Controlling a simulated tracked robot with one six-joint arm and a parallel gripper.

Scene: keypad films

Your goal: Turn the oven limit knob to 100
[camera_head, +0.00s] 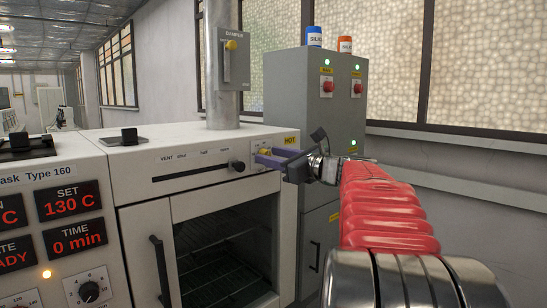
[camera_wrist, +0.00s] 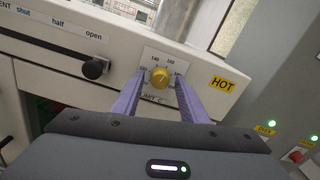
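The oven limit knob (camera_wrist: 160,77) is a small round yellow knob on a white dial plate (camera_wrist: 152,55) on the oven's front panel. The marks 140 and 160 show above it; other marks and the label below are partly hidden by the fingers. I cannot tell clearly where its pointer stands. My gripper (camera_wrist: 159,84) is open, with one purple finger on each side of the knob and a small gap visible at each side. In the head view my gripper (camera_head: 270,155) reaches the panel's right end, where the knob is mostly hidden.
The black vent slider (camera_wrist: 94,68) stands left of the dial, at the open end of its slot. A yellow HOT label (camera_wrist: 222,84) is right of it. The oven door (camera_head: 225,250) lies below. A grey cabinet (camera_head: 335,125) with red switches stands to the right.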

